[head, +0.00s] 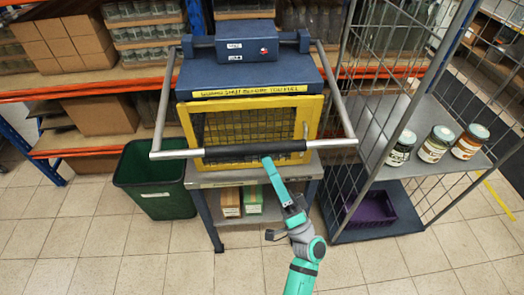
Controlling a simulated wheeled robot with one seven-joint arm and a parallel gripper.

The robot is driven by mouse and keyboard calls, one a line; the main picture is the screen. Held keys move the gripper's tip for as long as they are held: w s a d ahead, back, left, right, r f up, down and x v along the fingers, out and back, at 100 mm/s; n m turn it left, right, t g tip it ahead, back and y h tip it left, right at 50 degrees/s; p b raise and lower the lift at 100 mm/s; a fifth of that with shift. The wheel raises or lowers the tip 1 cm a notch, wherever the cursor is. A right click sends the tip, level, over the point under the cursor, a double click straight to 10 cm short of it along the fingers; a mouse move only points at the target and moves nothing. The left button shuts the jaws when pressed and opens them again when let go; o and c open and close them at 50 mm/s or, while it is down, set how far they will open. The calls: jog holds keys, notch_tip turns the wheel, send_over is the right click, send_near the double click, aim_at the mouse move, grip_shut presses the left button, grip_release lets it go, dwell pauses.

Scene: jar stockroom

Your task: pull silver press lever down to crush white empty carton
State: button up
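The silver press lever (180,154) is a wide U-shaped bar with a black grip in its middle. Its side arms run back to the blue press (240,76), and its crossbar lies in front of the lower part of the yellow mesh door (314,118). The door looks shut. The end of my teal arm, with my gripper (268,162), is at the black grip, seeming to touch it or be just below it. The fingers are too small to tell open or shut. I cannot make out the white carton; the dark mesh hides the chamber.
A green bin (155,178) stands left of the press table (216,180). A wire-sided cart (405,135) with several jars and a purple crate (372,209) stands close on the right. Stocked shelves are behind. The tiled floor in front is clear.

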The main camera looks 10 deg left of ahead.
jog(key=shift+v, duration=2.4)
